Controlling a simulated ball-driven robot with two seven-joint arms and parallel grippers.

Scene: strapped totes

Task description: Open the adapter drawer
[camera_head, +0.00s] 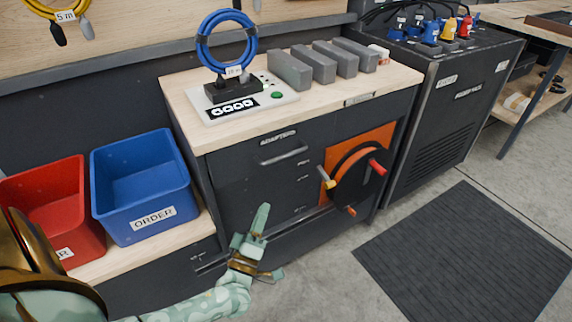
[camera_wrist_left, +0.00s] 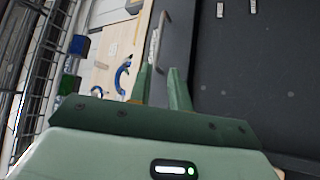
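The adapter drawer (camera_head: 240,168), labelled ADAPTERS, is in the upper front of the dark cabinet under the wooden top. Its front looks flush, so it appears shut. Its bar handle (camera_head: 284,156) runs across near the top. My left gripper (camera_head: 257,222) is below the handle in the head view, in front of the cabinet, apart from it. In the left wrist view the gripper (camera_wrist_left: 160,82) has its two fingers apart with nothing between them. The handle (camera_wrist_left: 156,45) lies beyond the fingertips. My right gripper is not in view.
An orange reel panel (camera_head: 387,134) with projecting handles is right of the drawer. A blue cable coil (camera_head: 203,45) and grey blocks (camera_head: 290,72) are on top. A dark mat (camera_head: 465,255) lies right.

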